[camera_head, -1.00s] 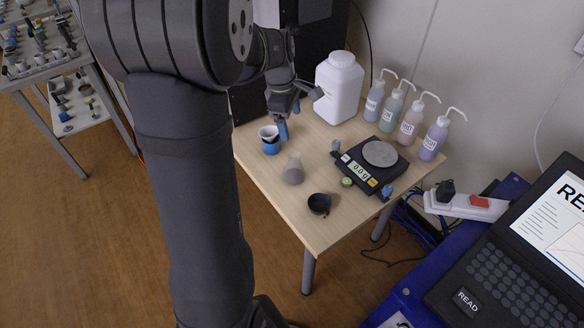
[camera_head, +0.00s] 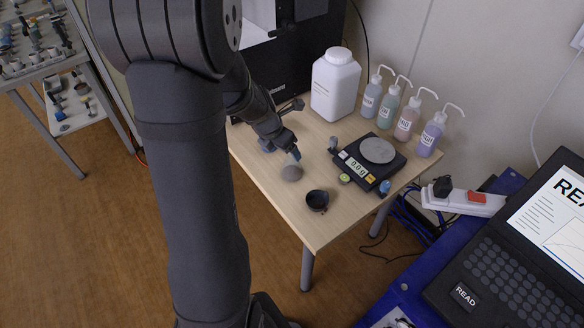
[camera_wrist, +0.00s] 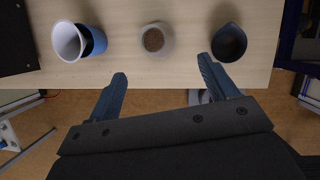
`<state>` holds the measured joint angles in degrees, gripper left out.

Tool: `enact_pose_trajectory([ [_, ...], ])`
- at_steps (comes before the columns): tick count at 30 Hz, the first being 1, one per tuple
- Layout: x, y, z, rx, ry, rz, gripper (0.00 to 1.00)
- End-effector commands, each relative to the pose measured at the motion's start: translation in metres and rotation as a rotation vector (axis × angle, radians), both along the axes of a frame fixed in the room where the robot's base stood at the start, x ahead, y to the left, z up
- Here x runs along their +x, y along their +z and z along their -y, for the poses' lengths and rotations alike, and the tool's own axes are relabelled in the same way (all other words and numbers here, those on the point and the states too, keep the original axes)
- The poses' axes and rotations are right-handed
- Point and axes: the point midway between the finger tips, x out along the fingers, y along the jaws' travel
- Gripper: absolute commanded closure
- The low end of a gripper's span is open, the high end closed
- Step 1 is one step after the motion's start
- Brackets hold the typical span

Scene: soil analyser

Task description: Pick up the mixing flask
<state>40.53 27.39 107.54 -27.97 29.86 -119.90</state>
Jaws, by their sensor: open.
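The mixing flask (camera_head: 292,173) is a small clear conical flask with brown-grey soil in it, standing upright on the wooden table. In the wrist view the flask (camera_wrist: 154,40) is seen from above, its soil showing through the round mouth. My gripper (camera_head: 294,154) is beside the flask, its upper part partly covered by the fingers in the head view. In the wrist view my gripper (camera_wrist: 163,70) is open and empty; its blue fingertips point toward the flask, one to each side, with the flask just beyond them.
A dark bowl (camera_head: 317,200) is to the right. A scale (camera_head: 366,161), a white jug (camera_head: 335,88) and several wash bottles (camera_head: 405,120) stand behind.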

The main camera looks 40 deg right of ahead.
Motion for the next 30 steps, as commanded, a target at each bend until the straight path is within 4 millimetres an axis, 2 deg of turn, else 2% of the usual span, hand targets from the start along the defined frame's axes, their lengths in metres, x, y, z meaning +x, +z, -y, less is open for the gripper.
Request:
enact_pose_trajectory([
  [3,0.001,-0.020,0.008,0.002,-0.001,-0.003,0.22],
  [9,0.004,-0.045,0.019,0.002,-0.001,-0.002,0.22],
  [20,0.009,-0.064,0.029,0.000,-0.001,0.000,0.22],
  [30,0.018,-0.097,0.048,0.002,-0.002,0.000,0.22],
])
